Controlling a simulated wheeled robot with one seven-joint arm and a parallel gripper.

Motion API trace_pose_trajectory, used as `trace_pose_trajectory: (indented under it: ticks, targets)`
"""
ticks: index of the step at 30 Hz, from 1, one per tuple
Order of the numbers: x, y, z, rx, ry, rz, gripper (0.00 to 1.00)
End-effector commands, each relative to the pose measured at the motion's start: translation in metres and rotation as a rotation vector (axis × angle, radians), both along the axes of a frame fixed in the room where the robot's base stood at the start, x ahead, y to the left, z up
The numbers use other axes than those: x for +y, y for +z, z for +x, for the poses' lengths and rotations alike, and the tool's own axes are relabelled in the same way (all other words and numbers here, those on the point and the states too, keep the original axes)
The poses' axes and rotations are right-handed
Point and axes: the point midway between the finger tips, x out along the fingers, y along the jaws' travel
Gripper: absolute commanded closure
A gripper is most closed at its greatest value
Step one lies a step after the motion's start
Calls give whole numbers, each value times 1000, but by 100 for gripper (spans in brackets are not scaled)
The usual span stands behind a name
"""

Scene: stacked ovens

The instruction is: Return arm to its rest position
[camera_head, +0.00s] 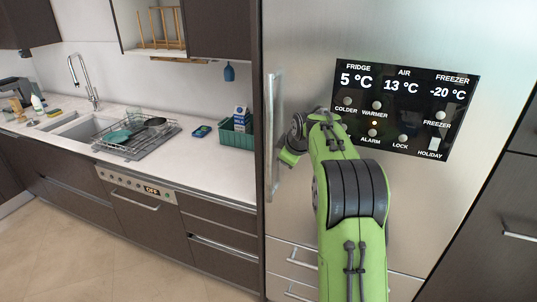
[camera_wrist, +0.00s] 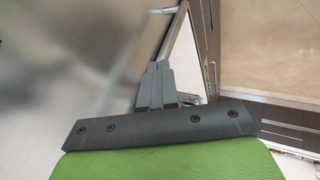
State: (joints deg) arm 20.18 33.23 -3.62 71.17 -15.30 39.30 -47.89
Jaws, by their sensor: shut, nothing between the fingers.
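My green arm reaches up in front of a steel fridge (camera_head: 300,60) in the head view. Its wrist end bends left beside the fridge's long vertical handle (camera_head: 272,130). The fingers cannot be made out there. In the wrist view, my gripper (camera_wrist: 159,68) shows as grey fingers closed together, with nothing between them. A metal bar, seemingly the fridge handle (camera_wrist: 155,12), runs beyond the fingertips. I cannot tell whether the fingers touch the fridge or its handle.
The fridge's black display panel (camera_head: 405,108) is just right of my arm. A white counter (camera_head: 190,165) at left holds a dish rack (camera_head: 128,135), a green crate (camera_head: 236,142) and a sink (camera_head: 82,124). Open tiled floor (camera_head: 90,245) lies at lower left.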

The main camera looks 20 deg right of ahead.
Motion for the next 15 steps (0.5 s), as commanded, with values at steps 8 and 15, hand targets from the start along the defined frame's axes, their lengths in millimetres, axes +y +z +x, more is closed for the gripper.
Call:
trace_pose_trajectory:
  ticks: [8,15]
  targets:
    - [29,29,-30,4,-45,48,100]
    - [120,76,-179,43,-251,232,100]
